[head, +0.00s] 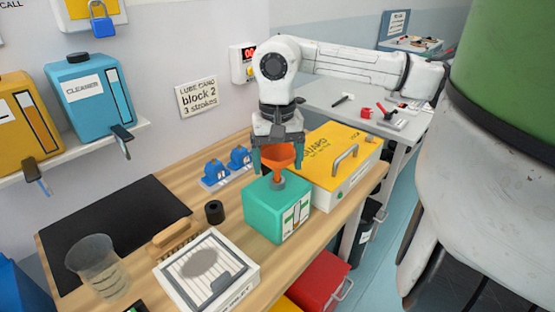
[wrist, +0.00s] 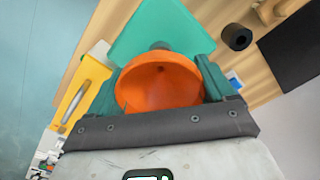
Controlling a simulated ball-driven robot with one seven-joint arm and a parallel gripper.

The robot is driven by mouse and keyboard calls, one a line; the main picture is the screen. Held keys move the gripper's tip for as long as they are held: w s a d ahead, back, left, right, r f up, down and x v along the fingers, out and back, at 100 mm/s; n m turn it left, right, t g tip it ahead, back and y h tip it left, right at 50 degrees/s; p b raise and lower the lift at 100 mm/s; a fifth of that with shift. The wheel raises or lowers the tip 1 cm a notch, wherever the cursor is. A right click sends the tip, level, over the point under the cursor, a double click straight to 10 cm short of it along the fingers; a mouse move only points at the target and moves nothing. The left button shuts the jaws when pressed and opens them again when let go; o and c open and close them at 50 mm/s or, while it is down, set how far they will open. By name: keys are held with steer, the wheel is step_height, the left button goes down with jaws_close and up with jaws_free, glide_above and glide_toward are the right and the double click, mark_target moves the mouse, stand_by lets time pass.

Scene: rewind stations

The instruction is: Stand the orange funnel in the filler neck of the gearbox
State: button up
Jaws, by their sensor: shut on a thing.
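The orange funnel (head: 278,155) is held in my gripper (head: 277,160), spout down, directly above the gearbox. In the wrist view the funnel (wrist: 160,84) sits wide end toward the camera between the two teal fingers (wrist: 162,85). The gearbox is a teal box (head: 262,210) on the wooden bench, with a gauge label on its front. Its grey filler neck (head: 277,182) rises from the top, just under the funnel. The neck also shows partly in the wrist view (wrist: 161,45), behind the funnel's rim. I cannot tell whether the spout tip is inside the neck.
A yellow-topped guard box (head: 325,150) stands close on the right of the gearbox. A black ring (head: 214,211) and blue clamps (head: 215,172) are at its left. A brush (head: 172,238), a white tray (head: 243,262) and a clear beaker (head: 97,262) lie farther left.

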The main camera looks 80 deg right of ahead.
steer(key=shift+f, duration=0.2)
steer(key=o, duration=0.9)
steer(key=shift+r, duration=0.1)
step_height(320, 180, up, 11)
steer(key=shift+f+b, duration=0.15)
steer(key=shift+b, duration=0.2)
